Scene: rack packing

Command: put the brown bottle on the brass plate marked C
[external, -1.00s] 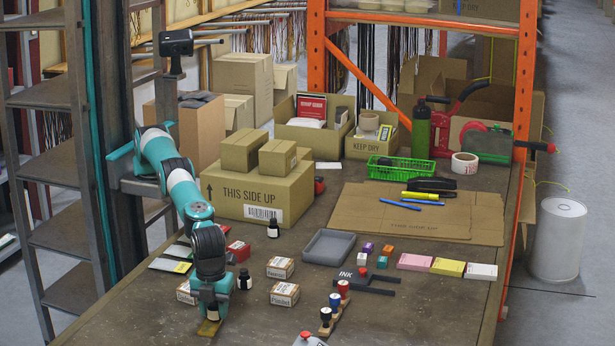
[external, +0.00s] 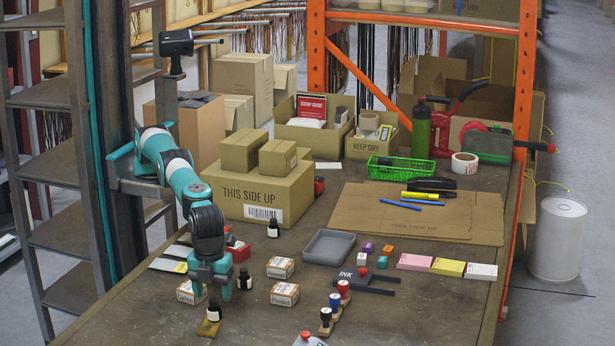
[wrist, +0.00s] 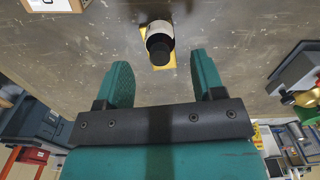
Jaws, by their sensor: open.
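A dark brown bottle (external: 214,311) with a black cap and pale label stands upright on a small brass plate (external: 207,329) near the table's front. The wrist view shows the bottle (wrist: 158,38) from above, with brass plate (wrist: 171,60) showing around it; no letter on the plate is legible. My gripper (external: 211,293) is open and empty just above the bottle, its fingers apart and clear of it. Two similar dark bottles stand farther back, one (external: 244,280) beside a red box and one (external: 273,229) in front of the large carton.
Small labelled boxes stand near my gripper, one at left (external: 190,292) and one at right (external: 285,294). Stamps (external: 335,301) and a grey tray (external: 328,247) lie to the right. The large carton (external: 258,194) stands behind.

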